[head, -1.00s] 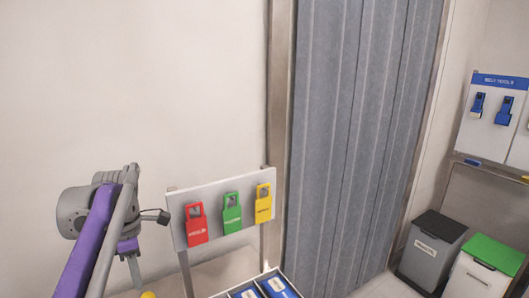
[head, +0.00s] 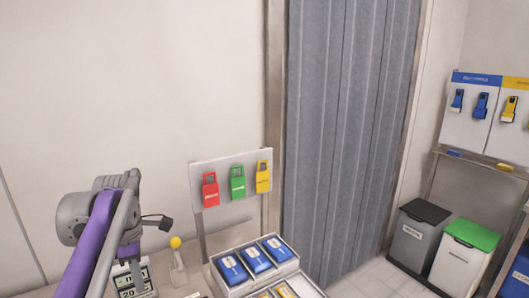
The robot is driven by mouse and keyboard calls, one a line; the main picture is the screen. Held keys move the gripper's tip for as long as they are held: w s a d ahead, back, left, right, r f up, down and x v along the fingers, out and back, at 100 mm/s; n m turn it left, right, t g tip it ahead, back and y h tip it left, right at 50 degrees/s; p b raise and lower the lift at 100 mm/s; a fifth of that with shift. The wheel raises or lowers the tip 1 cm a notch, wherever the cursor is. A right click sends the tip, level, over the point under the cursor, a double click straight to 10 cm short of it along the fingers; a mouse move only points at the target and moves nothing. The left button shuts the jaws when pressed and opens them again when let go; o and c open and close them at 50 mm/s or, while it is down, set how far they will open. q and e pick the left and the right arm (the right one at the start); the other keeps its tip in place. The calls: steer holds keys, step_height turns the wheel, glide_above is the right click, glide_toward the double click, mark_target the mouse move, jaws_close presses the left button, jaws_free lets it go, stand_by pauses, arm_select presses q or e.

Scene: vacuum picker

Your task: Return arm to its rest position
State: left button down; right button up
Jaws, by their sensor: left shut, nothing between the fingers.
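My left arm (head: 95,235), purple and grey, comes up from the lower left in the head view. My left gripper (head: 165,222) is the small dark part at its end, pointing right. It is shut and empty, held in the air left of the tag board and apart from it. My right arm and gripper do not show.
A board (head: 226,158) carries a red tag (head: 210,190), a green tag (head: 237,182) and a yellow tag (head: 263,177). A tray (head: 285,268) holds blue packs (head: 256,258). A yellow-topped stick (head: 176,243) stands near my gripper. Bins (head: 418,240) stand at right.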

arm_select(q)
steer(key=s+d+f+m+t, duration=0.2)
steer(key=s+d+f+m, duration=0.1)
steer(key=s+f+m, duration=0.2)
steer(key=s+d+f+m+t, duration=0.2)
steer(key=s+d+f+m, duration=0.2)
steer(key=s+f+m, duration=0.2)
steer(key=s+d+f+m+t, duration=0.2)
steer(key=s+f+m, duration=0.4)
steer(key=f+m, duration=0.3)
steer(key=shift+s+d+m, duration=0.15)
steer(key=shift+d+m, duration=0.25)
steer(key=shift+m, duration=0.4)
steer(key=shift+s+d+m, duration=0.1)
steer(key=shift+d+m, duration=0.3)
steer(key=shift+m, duration=0.4)
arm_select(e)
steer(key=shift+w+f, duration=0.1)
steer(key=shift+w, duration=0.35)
